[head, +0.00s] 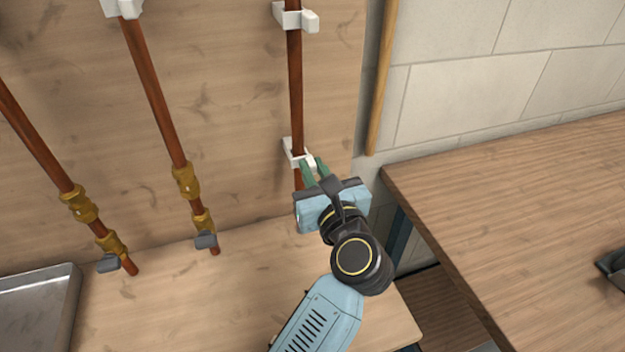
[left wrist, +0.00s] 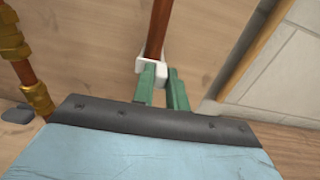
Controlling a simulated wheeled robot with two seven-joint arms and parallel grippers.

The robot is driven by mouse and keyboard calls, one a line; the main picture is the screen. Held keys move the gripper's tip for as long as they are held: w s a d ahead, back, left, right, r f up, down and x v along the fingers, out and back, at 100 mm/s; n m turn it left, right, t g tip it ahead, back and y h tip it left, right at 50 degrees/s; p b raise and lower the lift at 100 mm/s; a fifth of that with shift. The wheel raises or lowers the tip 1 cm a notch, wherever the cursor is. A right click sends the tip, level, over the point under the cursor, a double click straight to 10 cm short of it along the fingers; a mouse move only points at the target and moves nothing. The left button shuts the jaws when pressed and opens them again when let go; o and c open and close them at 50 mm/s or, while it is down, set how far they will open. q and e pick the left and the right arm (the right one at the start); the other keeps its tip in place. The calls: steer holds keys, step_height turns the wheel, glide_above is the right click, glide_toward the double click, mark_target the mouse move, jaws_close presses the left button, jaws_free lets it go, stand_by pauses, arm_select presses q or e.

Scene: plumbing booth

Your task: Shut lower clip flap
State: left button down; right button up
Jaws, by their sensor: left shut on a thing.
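The lower clip (head: 289,150) is white and sits around the lower part of the right copper pipe (head: 295,80). My left gripper (head: 313,164) is at the clip's right side, its green fingers on the white flap of the clip. In the left wrist view the clip (left wrist: 154,66) shows just beyond the fingers (left wrist: 163,82), which are close together with a small gap. The fingers partly hide the flap, so I cannot tell how far it is closed. My right gripper is not in view.
The upper clip (head: 292,19) is on the same pipe. Two more copper pipes with brass valves (head: 187,181) stand to the left. A wooden strip (head: 381,80) and a wooden counter (head: 520,210) are to the right. A metal tray (head: 38,310) is at lower left.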

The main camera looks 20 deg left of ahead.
arm_select(q)
steer(key=c, duration=1.8)
jaws_free()
steer(key=o, duration=0.4)
